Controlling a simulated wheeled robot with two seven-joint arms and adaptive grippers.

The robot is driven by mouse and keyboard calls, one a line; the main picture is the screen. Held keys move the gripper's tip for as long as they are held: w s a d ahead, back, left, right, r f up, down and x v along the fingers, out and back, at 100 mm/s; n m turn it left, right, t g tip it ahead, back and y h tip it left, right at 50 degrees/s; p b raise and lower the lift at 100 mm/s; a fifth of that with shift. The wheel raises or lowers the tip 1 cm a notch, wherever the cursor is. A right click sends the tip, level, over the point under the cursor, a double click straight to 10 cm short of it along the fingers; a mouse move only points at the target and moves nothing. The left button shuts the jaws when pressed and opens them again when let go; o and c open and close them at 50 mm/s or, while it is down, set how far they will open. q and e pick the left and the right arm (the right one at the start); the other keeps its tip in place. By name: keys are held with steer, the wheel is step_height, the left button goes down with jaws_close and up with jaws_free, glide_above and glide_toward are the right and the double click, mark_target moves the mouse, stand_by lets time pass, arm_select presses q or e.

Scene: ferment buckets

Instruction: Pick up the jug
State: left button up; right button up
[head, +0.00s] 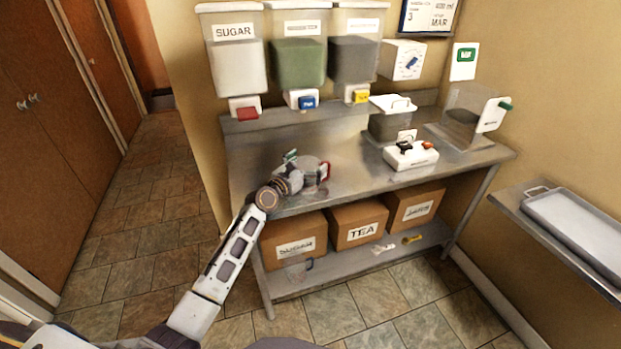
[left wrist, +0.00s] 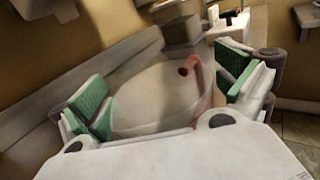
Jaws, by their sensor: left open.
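The jug (head: 313,178) is a pale grey, see-through vessel with a red handle. It stands on the metal worktop near its front left edge, partly hidden by my left gripper (head: 303,171). In the left wrist view the jug (left wrist: 155,95) lies between the two green-padded fingers of my left gripper (left wrist: 168,95). The fingers are wide open, and I see a gap at the right finger; contact at the left finger I cannot tell. The red handle is toward the right finger. My right gripper is not in view.
The metal worktop (head: 352,160) is clear right of the jug. A white control box (head: 410,156) and a lidded metal container (head: 390,122) stand further right. Wall dispensers (head: 297,62) hang above.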

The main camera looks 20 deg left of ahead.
arm_select(q)
steer(key=shift+c, duration=0.3)
steer(key=c, duration=0.9)
steer(key=shift+c, duration=1.4)
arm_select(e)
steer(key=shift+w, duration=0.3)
arm_select(q)
steer(key=shift+r, duration=0.15)
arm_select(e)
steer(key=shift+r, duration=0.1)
arm_select(q)
steer(key=shift+r, duration=0.55)
steer(key=shift+r+p, duration=1.25)
steer(key=shift+r, duration=3.1)
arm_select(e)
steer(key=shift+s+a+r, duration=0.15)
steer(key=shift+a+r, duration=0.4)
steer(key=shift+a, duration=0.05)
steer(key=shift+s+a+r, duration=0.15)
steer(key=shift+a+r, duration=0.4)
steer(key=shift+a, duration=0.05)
